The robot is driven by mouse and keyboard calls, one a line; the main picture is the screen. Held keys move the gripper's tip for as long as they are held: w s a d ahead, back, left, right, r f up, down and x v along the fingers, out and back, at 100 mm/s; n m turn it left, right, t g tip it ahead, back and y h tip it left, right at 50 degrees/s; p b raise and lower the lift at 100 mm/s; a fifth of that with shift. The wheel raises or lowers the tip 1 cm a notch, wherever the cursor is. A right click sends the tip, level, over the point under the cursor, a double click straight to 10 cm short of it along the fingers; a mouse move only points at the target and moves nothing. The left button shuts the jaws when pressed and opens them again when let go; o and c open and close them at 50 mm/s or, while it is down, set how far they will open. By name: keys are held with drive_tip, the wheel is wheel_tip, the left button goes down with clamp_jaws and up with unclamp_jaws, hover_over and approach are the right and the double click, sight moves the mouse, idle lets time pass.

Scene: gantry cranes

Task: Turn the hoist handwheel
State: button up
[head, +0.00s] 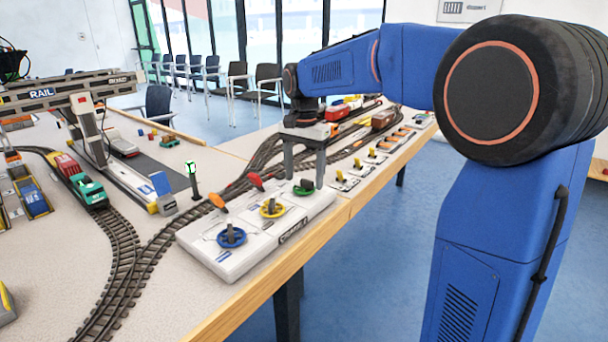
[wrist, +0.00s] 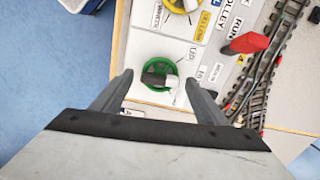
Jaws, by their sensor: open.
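The green handwheel (head: 304,190) sits at the far right end of the white control panel (head: 245,250). In the wrist view the green handwheel (wrist: 150,67) has a dark and white bar across its middle. Print that looks like "UP" stands beside it, so it seems to be the hoist wheel. My gripper (head: 304,178) points down over it, open, with a finger to either side. In the wrist view my gripper (wrist: 157,79) frames the wheel between its fingertips. I cannot tell whether the fingers touch it.
A yellow handwheel (head: 272,208) and a blue handwheel (head: 231,235) stand on the same panel. A red lever (head: 256,181) and an orange lever (head: 217,201) rise along its back edge. Train tracks (head: 130,252) run behind the panel. The wooden table edge (head: 255,292) lies in front.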

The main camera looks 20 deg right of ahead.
drive_tip(key=c, duration=1.1)
drive_tip(key=shift+o, duration=0.2)
drive_tip(key=n, duration=0.4)
drive_tip(key=shift+n, duration=2.3)
drive_tip(key=o, duration=1.1)
drive_tip(key=shift+c, duration=0.2)
